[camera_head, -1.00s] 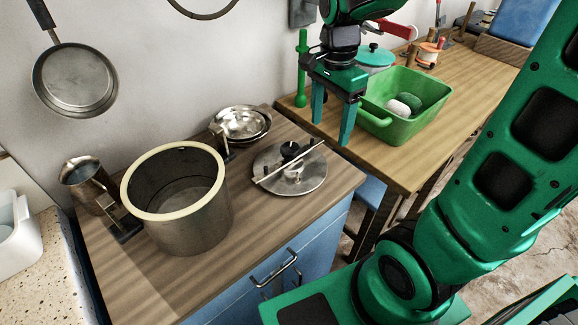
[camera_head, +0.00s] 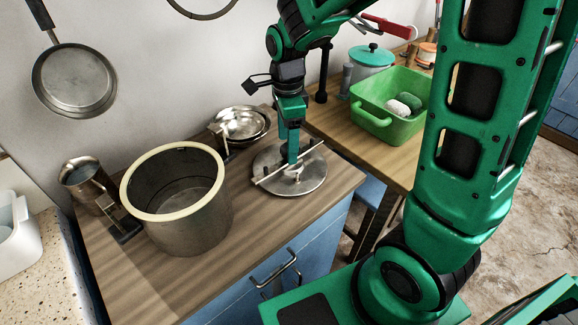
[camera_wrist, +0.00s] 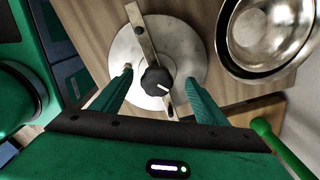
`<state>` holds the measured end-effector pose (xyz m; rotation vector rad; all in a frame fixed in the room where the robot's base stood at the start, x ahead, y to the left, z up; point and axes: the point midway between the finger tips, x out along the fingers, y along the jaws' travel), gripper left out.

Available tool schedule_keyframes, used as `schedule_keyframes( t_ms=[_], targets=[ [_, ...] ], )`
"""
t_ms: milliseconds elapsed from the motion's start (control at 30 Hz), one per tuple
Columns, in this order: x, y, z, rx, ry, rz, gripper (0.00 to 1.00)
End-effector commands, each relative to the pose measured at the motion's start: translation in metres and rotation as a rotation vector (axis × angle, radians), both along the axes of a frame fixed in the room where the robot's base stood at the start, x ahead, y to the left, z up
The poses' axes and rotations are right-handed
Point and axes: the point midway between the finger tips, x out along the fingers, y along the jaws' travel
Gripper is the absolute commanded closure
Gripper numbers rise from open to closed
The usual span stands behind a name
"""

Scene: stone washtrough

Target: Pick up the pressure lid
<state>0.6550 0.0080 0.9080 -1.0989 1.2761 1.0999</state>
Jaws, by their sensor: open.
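The pressure lid (camera_head: 312,183) is a round metal disc with a bar across it, lying flat on the wooden counter right of the large pot. In the wrist view the lid (camera_wrist: 186,45) shows its bar (camera_wrist: 141,30) and a black knob (camera_wrist: 157,81) at the centre. My gripper (camera_head: 291,160) points down over the middle of the lid. In the wrist view my gripper (camera_wrist: 160,76) is open, with one finger on each side of the knob. It holds nothing. Whether the fingers touch the lid is unclear.
The open metal pot (camera_head: 207,235) stands left of the lid. Steel bowls (camera_head: 242,123) sit behind, close to the lid; they also show in the wrist view (camera_wrist: 232,57). A green basin (camera_head: 367,121) is on the right table. A jug (camera_head: 84,176) stands far left.

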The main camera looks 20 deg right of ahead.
Motion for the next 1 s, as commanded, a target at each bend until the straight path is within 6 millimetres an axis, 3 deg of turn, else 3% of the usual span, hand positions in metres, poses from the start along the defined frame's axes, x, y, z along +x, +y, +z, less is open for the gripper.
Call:
schedule_keyframes(
  t_ms=[300, 633, 667, 867, 1000],
  targets=[
    [-0.004, -0.006, -0.041, -0.001, 0.003, 0.001, 0.33],
    [-0.004, -0.006, -0.048, 0.000, 0.000, 0.001, 0.33],
    [-0.004, -0.006, -0.048, 0.000, 0.000, 0.001, 0.35],
    [-0.004, -0.006, -0.048, 0.000, 0.000, 0.001, 0.83],
    [-0.003, -0.006, -0.047, 0.001, -0.001, 0.001, 0.85]
  ],
)
